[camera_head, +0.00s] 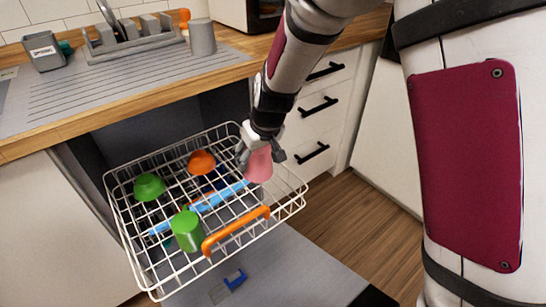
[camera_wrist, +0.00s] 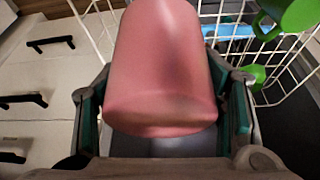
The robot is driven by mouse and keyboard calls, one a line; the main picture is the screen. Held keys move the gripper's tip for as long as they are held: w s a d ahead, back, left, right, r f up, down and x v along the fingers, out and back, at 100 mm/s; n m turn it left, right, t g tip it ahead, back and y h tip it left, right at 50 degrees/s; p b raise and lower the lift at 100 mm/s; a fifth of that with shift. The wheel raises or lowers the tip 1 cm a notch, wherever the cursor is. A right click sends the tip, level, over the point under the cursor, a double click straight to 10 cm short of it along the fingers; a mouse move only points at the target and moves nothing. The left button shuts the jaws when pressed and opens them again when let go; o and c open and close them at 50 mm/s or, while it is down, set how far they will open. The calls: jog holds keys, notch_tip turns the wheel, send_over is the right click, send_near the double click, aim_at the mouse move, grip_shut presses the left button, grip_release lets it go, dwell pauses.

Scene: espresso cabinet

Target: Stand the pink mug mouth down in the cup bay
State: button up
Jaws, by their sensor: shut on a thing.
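The pink mug (camera_head: 259,166) is in my gripper (camera_head: 260,152), above the right part of the pulled-out white wire rack (camera_head: 289,189). In the wrist view, the mug (camera_wrist: 162,65) fills the middle between the two fingers (camera_wrist: 163,115), which are closed on its sides. A smooth, closed, rounded end seems to face my palm; its mouth is hidden. I cannot tell whether the mug touches the rack wires. A blue strip (camera_head: 205,202) crosses the rack and divides it. I cannot tell which side is the cup bay.
A green mug (camera_head: 187,230) stands near the rack's orange handle (camera_head: 236,231). A green bowl-like piece (camera_head: 149,187) and an orange one (camera_head: 201,162) sit farther back. Drawers with black handles (camera_head: 317,105) are to the right. A counter (camera_head: 120,85) overhangs behind.

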jog(key=a+f+n+b, duration=0.1)
jog(key=a+f+b, duration=0.4)
jog(key=f+b, duration=0.1)
jog(key=shift+y, duration=0.3)
notch_tip(320, 180, down, 10)
jog(key=b, duration=0.8)
jog(key=shift+w, duration=0.1)
jog(key=shift+f, duration=0.1)
jog(key=shift+f+b, duration=0.55)
jog(key=shift+f, duration=0.05)
jog(key=o, duration=1.5)
jog(key=v, duration=1.2)
jog(key=shift+r, duration=0.1)
